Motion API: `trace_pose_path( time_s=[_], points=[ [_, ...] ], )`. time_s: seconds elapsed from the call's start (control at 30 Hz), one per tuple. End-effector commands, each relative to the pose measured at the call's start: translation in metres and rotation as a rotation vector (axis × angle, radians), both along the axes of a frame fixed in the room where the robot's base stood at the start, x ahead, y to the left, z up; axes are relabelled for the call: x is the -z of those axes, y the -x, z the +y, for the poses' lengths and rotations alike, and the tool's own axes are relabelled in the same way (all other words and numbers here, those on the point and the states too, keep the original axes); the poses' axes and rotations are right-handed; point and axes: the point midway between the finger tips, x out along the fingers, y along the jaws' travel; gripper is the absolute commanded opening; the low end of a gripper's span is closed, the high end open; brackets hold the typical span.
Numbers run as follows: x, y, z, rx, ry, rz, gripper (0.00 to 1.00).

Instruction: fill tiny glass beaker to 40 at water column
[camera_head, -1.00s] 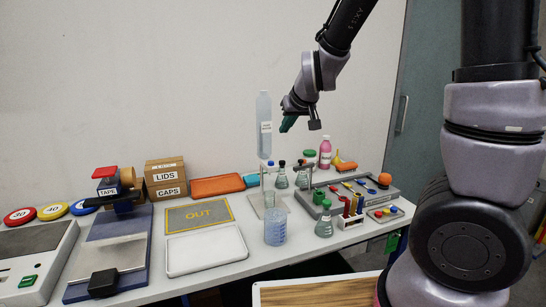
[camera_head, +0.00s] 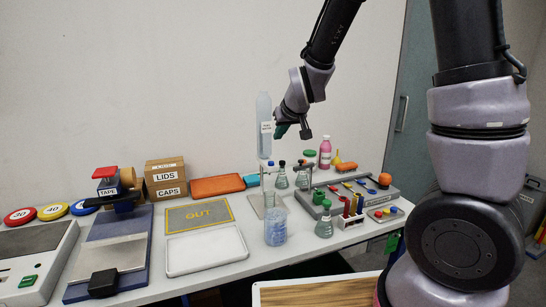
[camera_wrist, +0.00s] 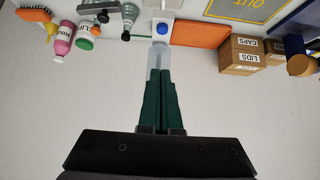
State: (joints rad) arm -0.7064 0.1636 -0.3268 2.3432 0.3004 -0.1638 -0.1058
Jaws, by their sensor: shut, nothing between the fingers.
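The water column (camera_head: 264,130) is a tall clear upright cylinder with a white label, near the back wall. A blue button (camera_wrist: 162,28) on a white block shows at its lower end in the wrist view. My gripper (camera_head: 281,132) is shut and empty, with dark green fingers, right beside the column. In the wrist view its fingers (camera_wrist: 161,72) point toward the column (camera_wrist: 159,58) and partly cover it; contact cannot be told.
A white tray (camera_head: 206,252) and an OUT mat (camera_head: 188,219) lie left. An orange tray (camera_head: 217,186) and a LIDS box (camera_head: 165,178) are behind.

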Motion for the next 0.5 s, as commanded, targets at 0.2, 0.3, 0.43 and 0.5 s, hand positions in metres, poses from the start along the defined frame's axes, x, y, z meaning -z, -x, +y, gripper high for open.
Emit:
trace_pose_path(
  time_s=[0.2, 0.3, 0.43, 0.5],
  points=[
    [0.03, -0.028, 0.007, 0.002, 0.003, 0.003, 0.0],
    [0.045, -0.042, 0.011, 0.002, 0.002, 0.003, 0.0],
    [0.064, -0.052, 0.015, 0.001, 0.002, 0.004, 0.0],
    [0.074, -0.051, 0.014, 0.0, 0.001, 0.004, 0.0]
  ],
)
